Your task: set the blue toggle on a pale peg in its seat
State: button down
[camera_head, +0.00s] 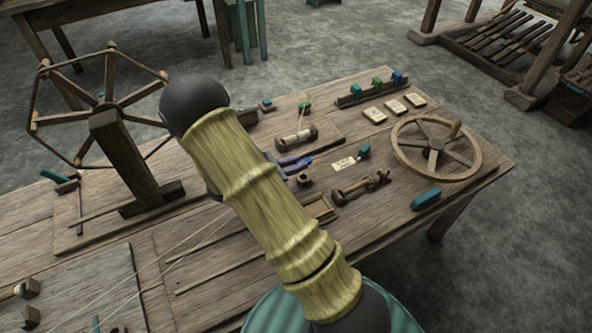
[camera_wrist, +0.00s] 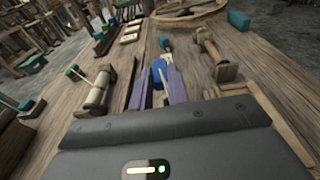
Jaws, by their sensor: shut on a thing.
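My gripper (camera_wrist: 158,90) shows in the wrist view as two purple fingers shut on a blue toggle (camera_wrist: 158,70). Only the toggle's upper part shows between the fingertips. Its pale peg is hidden, and I cannot tell whether it touches the wood below. In the head view my gripper (camera_head: 297,164) is low over the middle of the bench, partly behind my arm; the toggle is not clear there. I cannot make out the seat. A rack (camera_head: 357,98) at the back of the bench holds teal, green and blue toggles.
A spool on a stand (camera_head: 296,138) and a wooden roller (camera_head: 360,186) flank my gripper. A paper tag (camera_head: 343,163) lies ahead, beside a teal piece (camera_head: 363,151). A spoked wheel (camera_head: 437,148), pale cards (camera_head: 395,106) and a teal block (camera_head: 426,199) are to the right.

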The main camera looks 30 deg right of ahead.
aim_at(296, 184)
jog(key=shift+f, duration=0.1)
dwell(0.3)
notch_tip(296, 184, down, 3)
jog(key=b, duration=0.3)
jog(key=shift+f, duration=0.8)
jog(key=c, duration=1.3)
grip_release()
jog(key=shift+a, duration=0.15)
jog(key=a+p, duration=0.1)
jog(key=a, duration=0.4)
jog(key=a+r+p, duration=0.1)
jog(key=a, duration=0.5)
jog(key=a+r+p, duration=0.1)
jog(key=a, duration=0.5)
jog(key=shift+s+r, duration=0.25)
jog(key=shift+s, duration=0.1)
